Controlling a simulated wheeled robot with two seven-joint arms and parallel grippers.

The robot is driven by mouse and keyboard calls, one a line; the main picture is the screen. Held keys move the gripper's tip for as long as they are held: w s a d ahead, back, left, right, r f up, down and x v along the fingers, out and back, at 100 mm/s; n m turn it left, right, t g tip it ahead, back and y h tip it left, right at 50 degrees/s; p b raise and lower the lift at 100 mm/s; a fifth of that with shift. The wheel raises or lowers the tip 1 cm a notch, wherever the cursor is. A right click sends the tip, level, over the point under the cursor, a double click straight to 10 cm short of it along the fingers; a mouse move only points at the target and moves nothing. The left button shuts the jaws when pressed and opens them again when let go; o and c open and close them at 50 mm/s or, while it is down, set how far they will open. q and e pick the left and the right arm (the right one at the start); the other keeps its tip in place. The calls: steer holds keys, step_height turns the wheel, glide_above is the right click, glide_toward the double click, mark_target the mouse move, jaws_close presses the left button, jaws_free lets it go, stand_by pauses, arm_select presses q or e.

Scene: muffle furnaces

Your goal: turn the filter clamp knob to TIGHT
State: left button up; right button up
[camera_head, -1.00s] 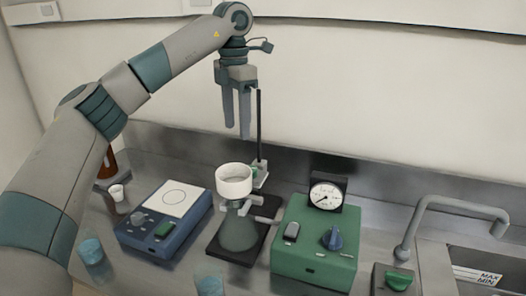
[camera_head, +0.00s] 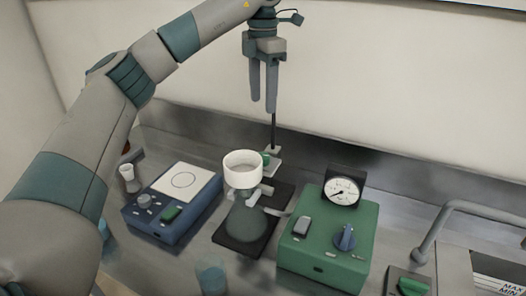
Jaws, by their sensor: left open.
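A white filter funnel (camera_head: 242,172) sits on top of a glass flask (camera_head: 246,222) on a black stand base (camera_head: 283,196). A dark upright rod (camera_head: 273,133) rises behind it. A small green knob (camera_head: 265,158) shows just behind the funnel's right rim, beside the rod and partly hidden; I take it for the filter clamp knob, but its setting is unreadable. My left gripper (camera_head: 263,106) hangs above and behind the funnel, fingers pointing down and apart, open and empty. It overlaps the rod's upper part in the picture. My right gripper is out of view.
A green pump box (camera_head: 322,258) with a dial gauge (camera_head: 343,191) and blue knob (camera_head: 346,237) stands right of the flask. A blue stirrer (camera_head: 165,225) stands left. A tap (camera_head: 440,228) and sink are at the right; a beaker (camera_head: 211,277) is in front.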

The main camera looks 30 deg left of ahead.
arm_select(q)
steer(key=f, duration=0.1)
glide_above(263, 155)
step_height(263, 155, down, 5)
step_height(263, 155, down, 3)
steer(key=shift+s+r+p, duration=0.1)
steer(key=shift+p, duration=0.75)
step_height(263, 155, down, 7)
steer(key=shift+r+p, duration=0.15)
steer(key=shift+p, duration=0.8)
steer(key=shift+f, duration=0.8)
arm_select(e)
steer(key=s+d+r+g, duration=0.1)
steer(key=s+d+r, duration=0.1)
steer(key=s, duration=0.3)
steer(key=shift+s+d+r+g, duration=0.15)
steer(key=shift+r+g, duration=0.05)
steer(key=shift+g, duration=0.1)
